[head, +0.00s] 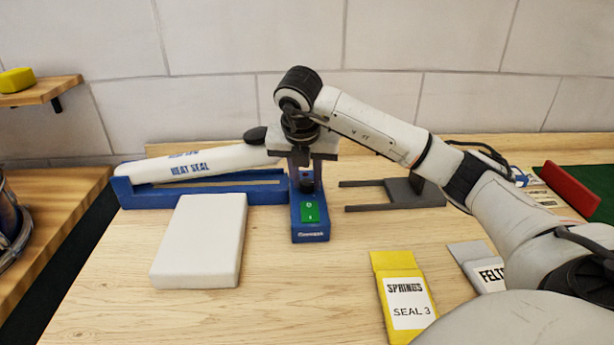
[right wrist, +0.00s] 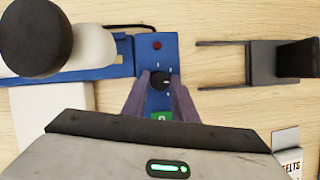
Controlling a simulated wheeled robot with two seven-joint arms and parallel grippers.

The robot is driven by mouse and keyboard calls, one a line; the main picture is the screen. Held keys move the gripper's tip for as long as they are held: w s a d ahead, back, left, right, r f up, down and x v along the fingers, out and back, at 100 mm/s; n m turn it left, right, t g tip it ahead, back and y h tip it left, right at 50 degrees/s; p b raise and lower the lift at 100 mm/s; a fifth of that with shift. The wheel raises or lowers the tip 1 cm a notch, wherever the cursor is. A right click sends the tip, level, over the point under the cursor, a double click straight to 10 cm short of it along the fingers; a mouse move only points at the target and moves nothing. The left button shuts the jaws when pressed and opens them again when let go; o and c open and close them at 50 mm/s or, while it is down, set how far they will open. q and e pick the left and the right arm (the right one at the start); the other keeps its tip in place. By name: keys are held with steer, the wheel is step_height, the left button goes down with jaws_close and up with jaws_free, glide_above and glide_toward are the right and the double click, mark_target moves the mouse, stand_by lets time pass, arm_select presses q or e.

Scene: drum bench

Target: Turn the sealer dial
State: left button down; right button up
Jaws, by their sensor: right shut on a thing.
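The heat sealer has a white arm (head: 205,162) marked HEAT SEAL and a blue base (head: 311,228) with a green switch (head: 309,212). Its black dial (right wrist: 161,81) sits on the blue base between the red light and the green switch. My right gripper (right wrist: 160,88) points down over the base, its two fingers closed on the sides of the dial. In the head view, my right gripper (head: 306,181) hides much of the dial. The sealer's arm ends in a black knob (right wrist: 37,36). My left gripper is in neither view.
A white block (head: 200,245) lies in front of the sealer. A grey forked stand (head: 385,195) is to its right. A yellow SPRINGS packet (head: 402,295) and a grey FELTS packet (head: 478,265) lie at front right. The bench's front left is clear.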

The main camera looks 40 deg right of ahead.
stand_by(0.5)
steer(key=o, duration=1)
steer(key=v, duration=0.5)
steer(key=shift+a+r, duration=0.1)
steer(key=shift+r, duration=0.05)
steer(key=p+v, duration=0.2)
steer(key=v, duration=0.3)
